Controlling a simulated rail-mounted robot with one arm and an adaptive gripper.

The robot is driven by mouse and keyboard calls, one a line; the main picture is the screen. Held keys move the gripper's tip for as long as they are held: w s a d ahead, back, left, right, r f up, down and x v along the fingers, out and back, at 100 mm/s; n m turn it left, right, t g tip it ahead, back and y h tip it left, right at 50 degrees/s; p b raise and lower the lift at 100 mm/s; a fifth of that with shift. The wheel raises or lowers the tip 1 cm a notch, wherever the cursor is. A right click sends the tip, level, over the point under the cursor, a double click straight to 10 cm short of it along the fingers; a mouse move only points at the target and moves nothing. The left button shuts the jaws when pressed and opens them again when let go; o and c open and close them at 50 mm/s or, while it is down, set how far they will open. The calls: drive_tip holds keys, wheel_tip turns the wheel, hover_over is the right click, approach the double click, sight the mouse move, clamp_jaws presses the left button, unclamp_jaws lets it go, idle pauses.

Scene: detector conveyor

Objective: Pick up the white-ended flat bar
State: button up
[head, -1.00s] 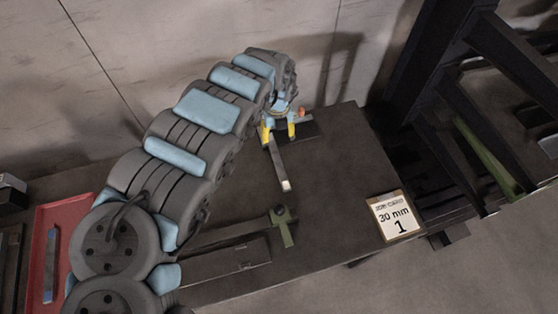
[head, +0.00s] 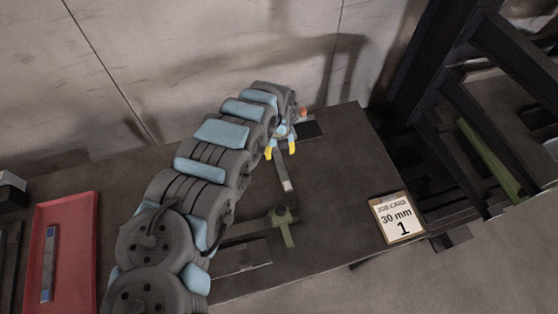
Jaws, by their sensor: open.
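The white-ended flat bar (head: 284,173) lies on the dark table in the head view. Its pale white end (head: 287,185) points toward the front of the table. My gripper (head: 281,152) has yellow fingertips and is open. Its fingers appear spread on either side of the bar's far end. I cannot tell whether they touch the bar or how high above it they are. The far end of the bar is partly hidden by the gripper.
A dark block (head: 308,130) with an orange piece (head: 304,113) sits behind the gripper. A green-handled tool (head: 284,225) lies in front of the bar. A job card (head: 396,217) reads 30 mm, 1. A red tray (head: 72,245) is at left.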

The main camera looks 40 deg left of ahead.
sight(279, 160)
wheel_tip(279, 160, down, 3)
drive_tip(key=shift+s+d+f, duration=0.1)
drive_tip(key=shift+s+d, duration=0.05)
drive_tip(key=shift+f, duration=1)
clamp_jaws()
